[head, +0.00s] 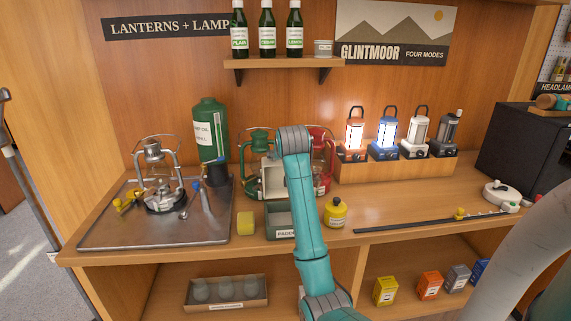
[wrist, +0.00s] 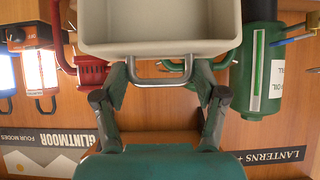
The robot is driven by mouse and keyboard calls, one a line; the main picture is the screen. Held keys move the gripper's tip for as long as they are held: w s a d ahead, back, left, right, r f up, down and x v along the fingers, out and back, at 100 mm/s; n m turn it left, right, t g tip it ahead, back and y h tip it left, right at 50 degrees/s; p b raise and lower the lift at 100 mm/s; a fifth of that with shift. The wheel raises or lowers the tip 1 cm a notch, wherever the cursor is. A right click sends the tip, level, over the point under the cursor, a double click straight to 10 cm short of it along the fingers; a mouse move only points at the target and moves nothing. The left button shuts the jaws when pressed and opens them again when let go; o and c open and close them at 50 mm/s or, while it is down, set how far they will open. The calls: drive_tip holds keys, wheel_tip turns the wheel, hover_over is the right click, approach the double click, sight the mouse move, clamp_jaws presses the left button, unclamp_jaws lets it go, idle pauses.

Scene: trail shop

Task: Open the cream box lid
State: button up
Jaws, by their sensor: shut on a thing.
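The cream box (wrist: 160,47) fills the top middle of the wrist view, which looks upside down. A metal bar handle (wrist: 160,81) runs along its near edge. My gripper (wrist: 163,75) has one finger at each end of this handle and is shut on it. In the head view the cream box (head: 271,177) is mostly hidden behind my arm, between a green lantern (head: 257,146) and a red lantern (head: 322,180). My gripper's fingers are hidden there. I cannot tell how far the lid stands open.
A grey-green padded tray (head: 282,235), a yellow roll (head: 246,223) and a yellow canister (head: 335,212) stand in front on the counter. A metal tray (head: 120,236) with a lantern lies left. Several lit lanterns stand on a wooden block (head: 405,171) at right.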

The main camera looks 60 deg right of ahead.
drive_tip(key=shift+w+d+g+y, duration=0.45)
drive_tip(key=shift+w+d, duration=0.1)
drive_tip(key=shift+d, duration=0.3)
drive_tip(key=shift+w+d+g+y, duration=0.35)
drive_tip(key=shift+w+d+y, duration=0.15)
drive_tip(key=shift+d, duration=0.3)
drive_tip(key=o, duration=1.4)
drive_tip(key=shift+f, duration=0.1)
drive_tip(key=shift+a, duration=0.1)
drive_tip(key=v, duration=1.2)
